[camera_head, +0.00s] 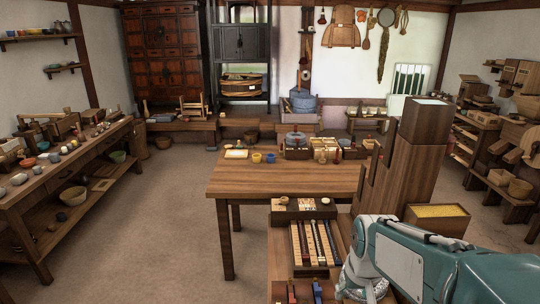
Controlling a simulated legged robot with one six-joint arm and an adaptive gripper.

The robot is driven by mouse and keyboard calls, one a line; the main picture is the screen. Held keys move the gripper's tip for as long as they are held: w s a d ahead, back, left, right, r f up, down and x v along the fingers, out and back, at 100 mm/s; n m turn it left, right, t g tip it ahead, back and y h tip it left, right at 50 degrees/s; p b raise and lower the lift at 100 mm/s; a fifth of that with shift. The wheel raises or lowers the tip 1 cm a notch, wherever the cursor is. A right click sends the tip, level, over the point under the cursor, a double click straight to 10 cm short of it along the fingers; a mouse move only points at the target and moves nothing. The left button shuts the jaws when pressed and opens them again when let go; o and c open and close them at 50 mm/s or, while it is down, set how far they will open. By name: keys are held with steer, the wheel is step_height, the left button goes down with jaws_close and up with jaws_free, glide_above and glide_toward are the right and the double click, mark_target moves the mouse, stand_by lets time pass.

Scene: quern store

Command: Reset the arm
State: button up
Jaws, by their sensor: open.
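My teal and grey arm enters at the lower right and bends down beside a stand with slotted trays. A pale grey joint of it shows at the bend. My gripper cannot be made out in this view, so what lies between its fingers is hidden. The wooden table (270,182) stands ahead, left of and beyond the arm.
A tall stepped wooden block (413,160) rises close behind the arm, with a box of yellow grain (437,220) to its right. A slotted tray (313,244) is left of the arm. A bench (90,165) lines the left wall. The floor (165,235) between is clear.

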steer(key=s+a+r+t, duration=0.1)
steer(key=s+r, duration=0.2)
steer(key=s, duration=0.4)
steer(key=s+a+r+t, duration=0.1)
steer(key=s+r+t, duration=0.1)
steer(key=s, duration=0.4)
steer(key=shift+v, duration=0.95)
